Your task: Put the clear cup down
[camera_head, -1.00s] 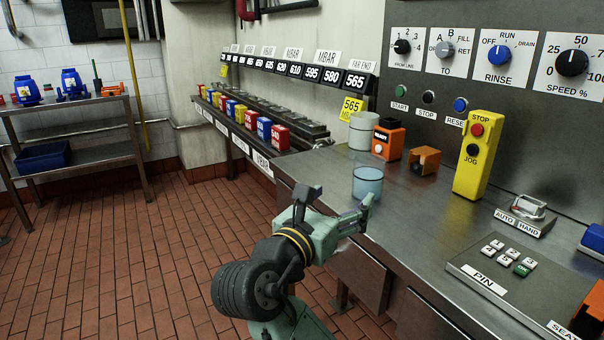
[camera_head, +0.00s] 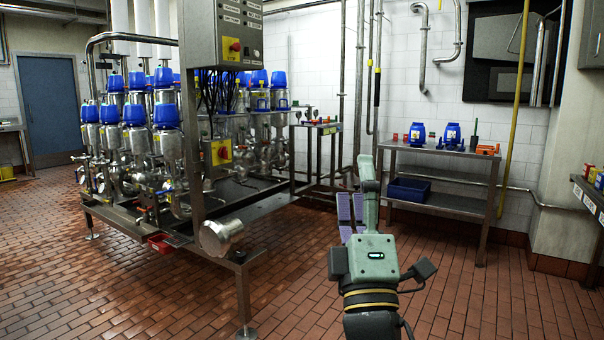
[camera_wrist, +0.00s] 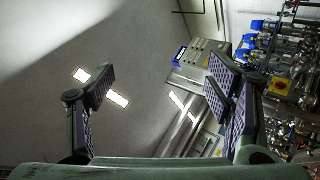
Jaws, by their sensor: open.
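The clear cup is not in either view now. My gripper (camera_head: 357,198) is raised in front of me in the head view, above the open tiled floor. In the wrist view my gripper (camera_wrist: 160,88) has its two fingers wide apart, with nothing between them. The wrist view looks up past the fingers at the ceiling.
A steel valve rig (camera_head: 160,160) with blue-topped valves fills the left, with a control box (camera_head: 228,38) above it. A steel shelf (camera_head: 440,153) at the back holds two blue units and a dark blue bin (camera_head: 411,190). The floor (camera_head: 430,300) between is clear.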

